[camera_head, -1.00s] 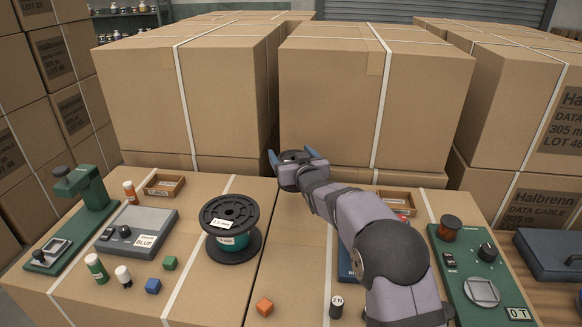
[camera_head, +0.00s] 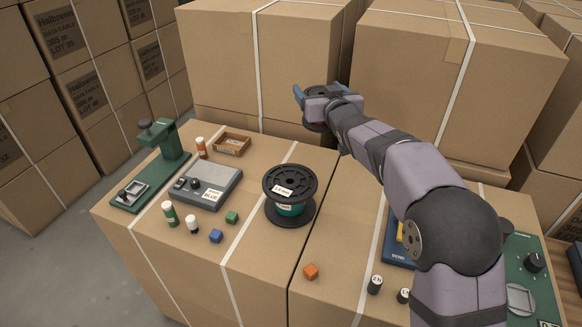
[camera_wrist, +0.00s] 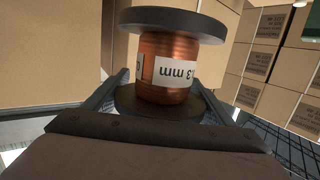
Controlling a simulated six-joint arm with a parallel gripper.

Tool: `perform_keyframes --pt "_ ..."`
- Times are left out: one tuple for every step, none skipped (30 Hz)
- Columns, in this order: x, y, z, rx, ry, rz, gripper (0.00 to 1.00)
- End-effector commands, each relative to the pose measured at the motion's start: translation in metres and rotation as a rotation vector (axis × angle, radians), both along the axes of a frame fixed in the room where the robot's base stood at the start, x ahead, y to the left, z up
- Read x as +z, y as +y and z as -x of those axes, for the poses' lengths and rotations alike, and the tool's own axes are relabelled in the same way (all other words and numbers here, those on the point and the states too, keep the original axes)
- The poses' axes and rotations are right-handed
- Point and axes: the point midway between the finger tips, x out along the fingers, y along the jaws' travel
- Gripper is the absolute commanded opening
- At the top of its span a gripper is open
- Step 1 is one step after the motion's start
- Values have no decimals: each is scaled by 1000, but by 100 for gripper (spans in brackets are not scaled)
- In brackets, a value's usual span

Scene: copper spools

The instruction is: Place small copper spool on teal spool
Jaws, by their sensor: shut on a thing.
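The teal spool (camera_head: 290,209) stands upright on the carton top near the middle of the head view, with black flanges and a white label on its upper flange. My gripper (camera_head: 318,92) is at the back, raised above and to the right of the teal spool, in front of the tall cartons. In the wrist view the small copper spool (camera_wrist: 168,62) sits between the two fingers of my gripper (camera_wrist: 160,92), which are shut on it. It has dark flanges, copper wire and a white label. In the head view the small copper spool is mostly hidden by my gripper.
A grey device (camera_head: 207,186), a green stand (camera_head: 165,165) and a wooden tray (camera_head: 232,144) stand left. A green bottle (camera_head: 169,213), blue cube (camera_head: 216,236), green cube (camera_head: 232,217) and orange cube (camera_head: 311,271) lie nearer. Tall cartons (camera_head: 290,65) rise behind.

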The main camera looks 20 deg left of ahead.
Motion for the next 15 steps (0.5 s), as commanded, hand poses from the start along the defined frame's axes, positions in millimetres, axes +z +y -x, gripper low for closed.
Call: perform_keyframes --pt "25 13 16 31 -5 -4 25" --pt "29 19 25 49 -3 -2 25" --pt "33 27 38 75 -3 -3 25" --pt "33 31 46 92 -2 -2 25" --pt "34 35 55 110 -2 -2 25" --pt "29 38 64 128 0 -1 25" --pt "29 41 71 142 0 -2 25" --pt "22 41 75 153 1 -1 25" --pt "17 42 83 170 1 -1 25" --pt "9 42 87 179 2 -1 25" --pt "4 41 91 188 3 0 25" --pt "-3 42 96 200 2 -2 25" --pt "-9 42 100 211 1 -2 25" --pt "-14 42 104 219 2 -1 25" --pt "-20 43 109 233 1 -1 25"
